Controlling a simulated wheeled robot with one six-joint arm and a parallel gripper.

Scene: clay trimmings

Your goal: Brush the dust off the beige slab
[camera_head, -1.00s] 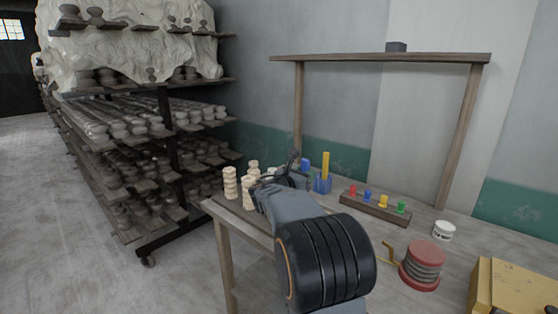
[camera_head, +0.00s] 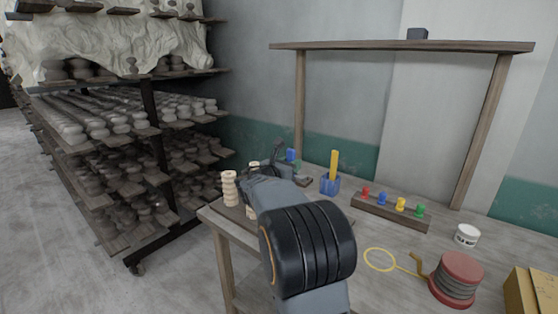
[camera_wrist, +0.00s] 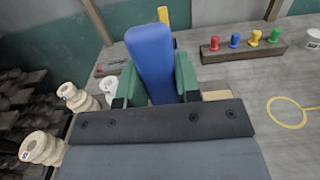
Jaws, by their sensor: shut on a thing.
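My gripper (camera_wrist: 155,82) has green finger pads and is shut on a blue handle (camera_wrist: 152,55), which stands up between them in the wrist view. The handle's lower end and any bristles are hidden behind my gripper. In the head view my gripper (camera_head: 294,163) is over the back left of the table, with the blue handle (camera_head: 291,154) at its tip. A flat beige piece (camera_wrist: 216,95), perhaps the slab, shows just right of the pads in the wrist view. It is mostly hidden, and I cannot see dust on it.
Stacked beige spools (camera_head: 229,188) stand at the table's left edge. A blue cup (camera_head: 330,185) with a yellow stick stands behind. A peg rack (camera_head: 390,211), white jar (camera_head: 467,236), red spool (camera_head: 456,278) and yellow ring (camera_head: 380,259) lie right. A pottery rack (camera_head: 150,150) stands left.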

